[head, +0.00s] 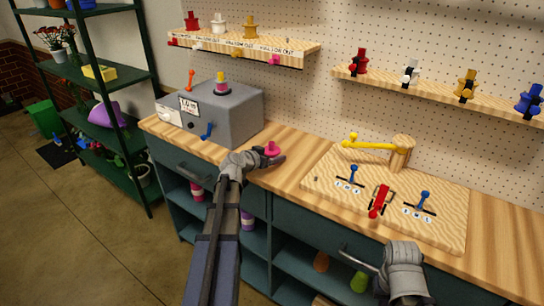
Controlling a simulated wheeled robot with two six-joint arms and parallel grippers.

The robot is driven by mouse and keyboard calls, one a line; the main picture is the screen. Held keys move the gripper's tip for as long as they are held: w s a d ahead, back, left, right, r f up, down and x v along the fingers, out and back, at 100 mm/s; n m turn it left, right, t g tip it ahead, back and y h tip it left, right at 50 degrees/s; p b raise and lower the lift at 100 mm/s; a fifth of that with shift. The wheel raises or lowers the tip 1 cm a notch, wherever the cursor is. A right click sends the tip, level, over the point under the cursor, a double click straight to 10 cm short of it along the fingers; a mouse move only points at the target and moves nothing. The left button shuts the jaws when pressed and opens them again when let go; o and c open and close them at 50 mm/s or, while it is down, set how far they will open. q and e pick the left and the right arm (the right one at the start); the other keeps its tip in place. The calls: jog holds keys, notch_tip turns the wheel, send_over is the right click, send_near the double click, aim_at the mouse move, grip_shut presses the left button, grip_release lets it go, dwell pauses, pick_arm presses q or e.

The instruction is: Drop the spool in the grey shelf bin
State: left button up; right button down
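A small pink piece (272,149), possibly a spool, shows at the fingertips of my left gripper (268,157), over the wooden counter. The near finger covers part of it, so I cannot tell if the fingers grip it or are only beside it. I cannot make out a grey shelf bin for certain.
A wooden board (440,225) with blue and red levers and a yellow arm fills the counter's right. Cubbies below hold coloured spools, such as a purple one (247,219). Wall shelves (245,44) hold coloured pieces. A green rack (95,80) stands at left, beside open floor.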

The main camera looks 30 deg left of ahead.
pick_arm(q)
jog(key=shift+o, duration=1.4)
jog(key=shift+s+r+p, duration=0.15)
jog(key=shift+r+p, duration=0.15)
jog(key=shift+p, duration=0.05)
jog(key=p+v, duration=0.4)
jog(key=v, duration=0.6)
jog(key=shift+s, duration=0.2)
jog(key=shift+s+r, duration=0.2)
jog(key=shift+s, duration=0.4)
